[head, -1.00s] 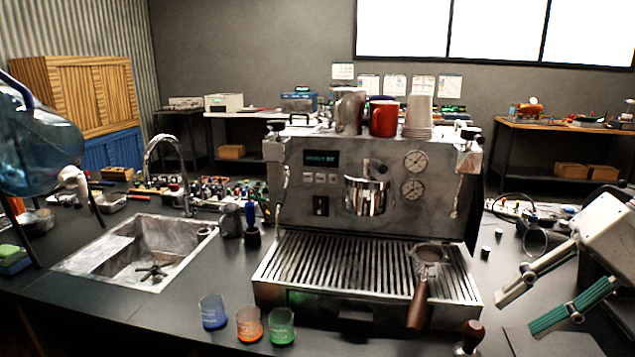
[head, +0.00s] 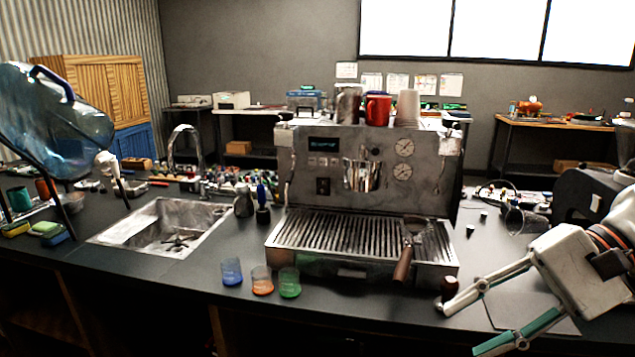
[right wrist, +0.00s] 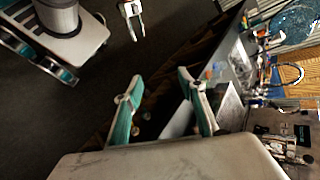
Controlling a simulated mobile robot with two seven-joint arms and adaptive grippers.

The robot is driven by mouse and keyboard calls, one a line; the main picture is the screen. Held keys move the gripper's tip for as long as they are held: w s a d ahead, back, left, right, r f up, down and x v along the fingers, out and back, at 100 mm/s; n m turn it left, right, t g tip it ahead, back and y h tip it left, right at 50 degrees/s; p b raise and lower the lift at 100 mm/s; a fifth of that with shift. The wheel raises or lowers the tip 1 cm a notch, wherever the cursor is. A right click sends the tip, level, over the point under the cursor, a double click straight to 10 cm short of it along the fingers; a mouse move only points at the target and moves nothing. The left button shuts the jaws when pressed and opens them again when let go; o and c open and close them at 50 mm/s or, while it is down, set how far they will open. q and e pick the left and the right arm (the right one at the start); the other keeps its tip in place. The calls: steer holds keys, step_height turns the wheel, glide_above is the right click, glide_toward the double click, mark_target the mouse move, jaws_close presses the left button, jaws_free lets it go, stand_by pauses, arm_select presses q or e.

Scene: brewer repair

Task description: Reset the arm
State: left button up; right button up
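My right gripper (head: 462,330) is open and empty, with its two green-padded fingers spread. It is in front of the counter at the right in the head view, near the wooden-handled tamper (head: 449,287). The right wrist view shows the same open fingers (right wrist: 158,88) with nothing between them. My left gripper (right wrist: 136,30) is small near the top of the right wrist view. Its two fingers stand apart with nothing visible between them. It is outside the head view. The espresso machine (head: 365,190) stands on the counter, and a portafilter (head: 408,245) lies on its drip tray.
Blue (head: 231,271), orange (head: 262,281) and green (head: 289,283) cups stand near the counter's front edge. A sink (head: 165,228) and a tilted water jug (head: 55,120) are at the left. Open floor (right wrist: 90,110) shows in the right wrist view.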

steer(key=w+a+m+t+y, duration=0.2)
steer(key=w+a+m+y, duration=0.1)
steer(key=a+m+y, duration=0.75)
steer(key=w+d+f+m+t+h, duration=0.25)
steer(key=f+m+t, duration=0.4)
steer(key=m, duration=0.75)
steer(key=w+d+f+m+t+h, duration=0.2)
steer(key=w+f+m+t+h, duration=0.35)
steer(key=m, duration=0.85)
steer(key=s+d+f+m+t+h, duration=0.1)
steer(key=s+d+f+m+h, duration=0.15)
steer(key=f+m, duration=0.5)
steer(key=s+d+f+m+t+h, duration=0.15)
steer(key=f+m+h, duration=0.3)
steer(key=f, duration=0.55)
steer(key=s+f+m+g+h, duration=0.2)
steer(key=s+f+m+g, duration=0.4)
steer(key=f, duration=1.1)
steer(key=s+m, duration=0.4)
steer(key=s, duration=0.3)
steer(key=shift+s+a+h, duration=0.2)
steer(key=shift+a+h, duration=0.1)
steer(key=shift+h, duration=0.05)
steer(key=shift+g, duration=0.25)
